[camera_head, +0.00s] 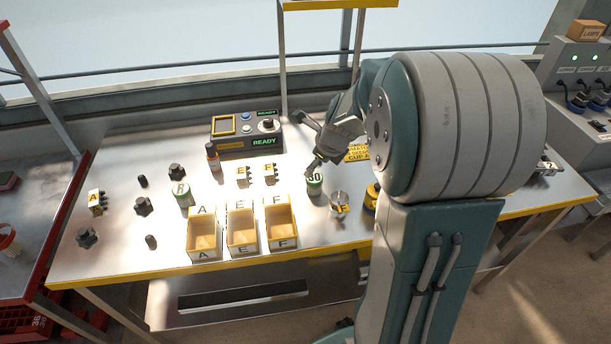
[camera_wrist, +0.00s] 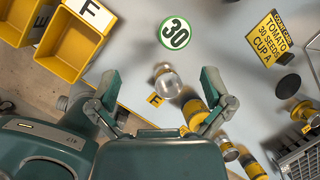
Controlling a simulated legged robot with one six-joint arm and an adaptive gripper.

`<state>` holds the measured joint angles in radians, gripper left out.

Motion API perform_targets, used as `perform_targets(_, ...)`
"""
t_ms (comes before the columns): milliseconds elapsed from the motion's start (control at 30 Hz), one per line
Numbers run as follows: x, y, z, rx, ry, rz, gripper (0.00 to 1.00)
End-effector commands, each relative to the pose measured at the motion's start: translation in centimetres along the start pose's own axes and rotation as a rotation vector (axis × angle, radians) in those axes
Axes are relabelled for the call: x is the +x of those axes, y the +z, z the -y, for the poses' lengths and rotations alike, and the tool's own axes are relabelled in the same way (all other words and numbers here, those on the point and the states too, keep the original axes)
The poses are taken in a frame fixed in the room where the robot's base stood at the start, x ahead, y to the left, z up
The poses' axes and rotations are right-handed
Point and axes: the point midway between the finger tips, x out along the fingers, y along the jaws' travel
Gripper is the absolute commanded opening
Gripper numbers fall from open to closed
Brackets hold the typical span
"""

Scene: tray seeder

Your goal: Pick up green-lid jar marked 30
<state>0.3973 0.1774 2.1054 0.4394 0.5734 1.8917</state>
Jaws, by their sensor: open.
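The green-lid jar marked 30 (camera_head: 315,186) stands upright on the metal table, right of the yellow bins. My gripper (camera_head: 320,159) is just above and behind the jar in the head view, hiding part of the lid's surroundings. In the wrist view my gripper (camera_wrist: 161,78) has its two fingers spread wide, with nothing held. A clear glass vessel (camera_wrist: 168,82) shows between the fingers, lower down on the table.
Several yellow bins (camera_head: 243,247) stand left of the jar. The clear vessel (camera_head: 339,208) is close on its right. A yellow TOMATO sign (camera_wrist: 270,38) stands nearby.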

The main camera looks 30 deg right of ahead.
Motion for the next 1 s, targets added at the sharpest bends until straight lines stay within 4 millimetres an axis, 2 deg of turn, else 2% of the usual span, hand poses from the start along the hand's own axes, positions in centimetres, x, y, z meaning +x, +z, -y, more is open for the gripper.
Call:
perform_targets(33,1.2,-0.5,0.9,0.100,0.002,-0.005,1.00)
perform_targets(100,2.1,-0.8,1.7,0.207,0.000,-0.007,1.00)
perform_targets(233,3.2,-1.0,2.1,0.298,-0.003,-0.009,1.00)
perform_targets(500,7.3,-0.9,1.7,0.300,-0.004,-0.012,1.00)
perform_targets(767,9.5,-1.1,1.7,0.300,-0.005,-0.011,1.00)
perform_targets(1000,13.0,-1.3,1.6,0.299,-0.004,-0.011,1.00)
